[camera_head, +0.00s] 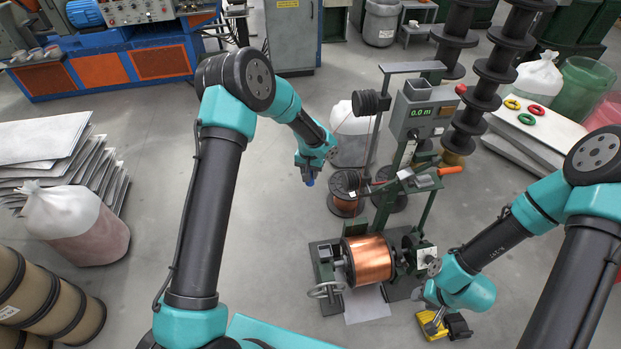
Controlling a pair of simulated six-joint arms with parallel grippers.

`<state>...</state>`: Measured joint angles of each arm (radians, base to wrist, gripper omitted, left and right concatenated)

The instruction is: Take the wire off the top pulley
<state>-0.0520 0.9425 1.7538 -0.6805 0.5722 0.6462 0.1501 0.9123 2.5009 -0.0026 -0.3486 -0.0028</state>
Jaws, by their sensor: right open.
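The top pulley (371,103) is a dark grooved wheel high on the upright stand in the middle. A large copper-wound spool (369,260) sits in the green winding machine at the front. My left gripper (309,181) hangs left of the stand, lower in the picture than the pulley and apart from it; its fingers are not clear. My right gripper (444,327) is open, low at the front right beside a yellow object (430,324), far from the pulley.
A meter box (421,112) reading 0.0 m stands right of the pulley. An orange-handled tool (450,170) lies on the stand. Black stacked reels (495,72) rise behind. A filled bag (350,133) stands behind the stand.

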